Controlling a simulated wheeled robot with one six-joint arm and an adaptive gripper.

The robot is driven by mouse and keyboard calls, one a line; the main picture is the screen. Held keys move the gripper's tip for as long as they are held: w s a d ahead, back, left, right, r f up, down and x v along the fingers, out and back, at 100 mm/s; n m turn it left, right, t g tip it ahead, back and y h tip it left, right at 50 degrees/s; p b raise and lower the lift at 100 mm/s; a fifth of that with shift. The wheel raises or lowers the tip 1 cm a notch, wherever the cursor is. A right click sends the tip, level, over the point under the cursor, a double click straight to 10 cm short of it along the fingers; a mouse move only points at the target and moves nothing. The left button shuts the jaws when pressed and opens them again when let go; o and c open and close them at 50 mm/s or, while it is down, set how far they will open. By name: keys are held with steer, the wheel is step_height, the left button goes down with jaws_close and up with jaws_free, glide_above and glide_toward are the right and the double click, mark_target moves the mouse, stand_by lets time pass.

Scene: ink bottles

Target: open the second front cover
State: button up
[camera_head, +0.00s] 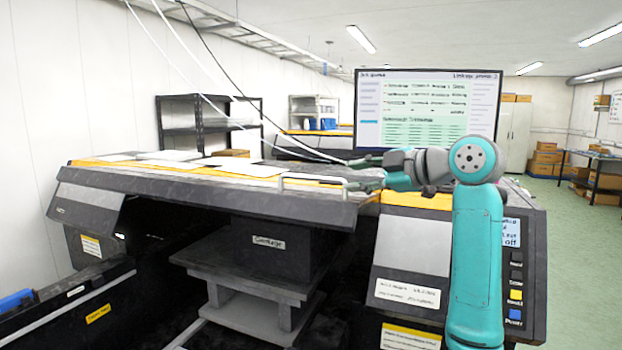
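A wide dark front cover (210,195) of the printer spans the left and middle of the view. It lies nearly level, with a dark front edge, and the carriage bay shows open beneath it. A pale bar-shaped handle (314,181) sits on its top near the right end. My gripper (366,183) is at the right end of the cover, close to the handle. Its fingers are small and dark here, so I cannot tell whether they touch or grip the handle. Which cover counts as the second is not marked.
The carriage (268,244) sits under the cover on a grey stand. A monitor (428,108) stands behind my arm. A control panel with buttons (515,285) is at the right. Dark shelves (205,115) stand at the back left. Green floor is open at the far right.

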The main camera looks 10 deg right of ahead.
mark_target(327, 179)
steer(key=shift+s, duration=0.1)
steer(key=x, duration=1)
steer(key=shift+a, duration=0.25)
jaws_close()
